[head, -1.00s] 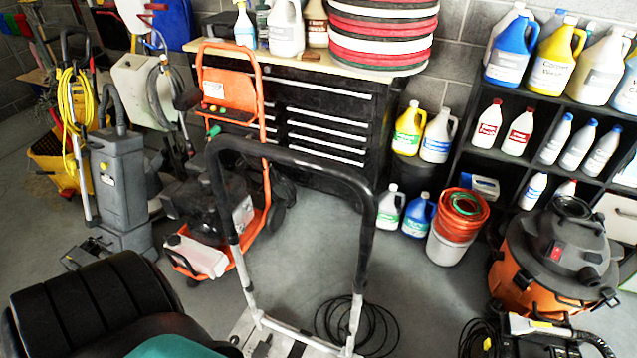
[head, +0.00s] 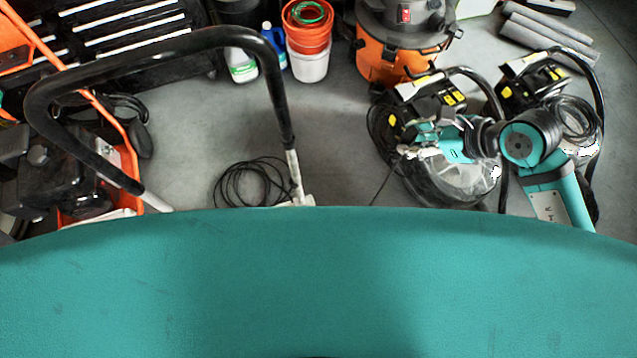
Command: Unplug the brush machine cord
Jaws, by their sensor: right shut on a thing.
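My right gripper (head: 412,150) reaches in from the right, over a black machine with yellow parts (head: 432,98). It is shut on the end of a thin dark cord (head: 381,186), which runs down and left behind my teal body. The plug itself is too small to make out. I cannot tell for sure which machine is the brush machine. A coil of black cord (head: 247,188) lies on the floor by the foot of a black looped handle (head: 282,105). My left gripper is out of view.
A second black machine with yellow parts (head: 535,82) stands to the right. An orange and black vacuum (head: 385,60) and an orange bucket stack (head: 308,40) stand behind. Grey rolls (head: 555,32) lie at the back right. The floor between the handle and my gripper is mostly clear.

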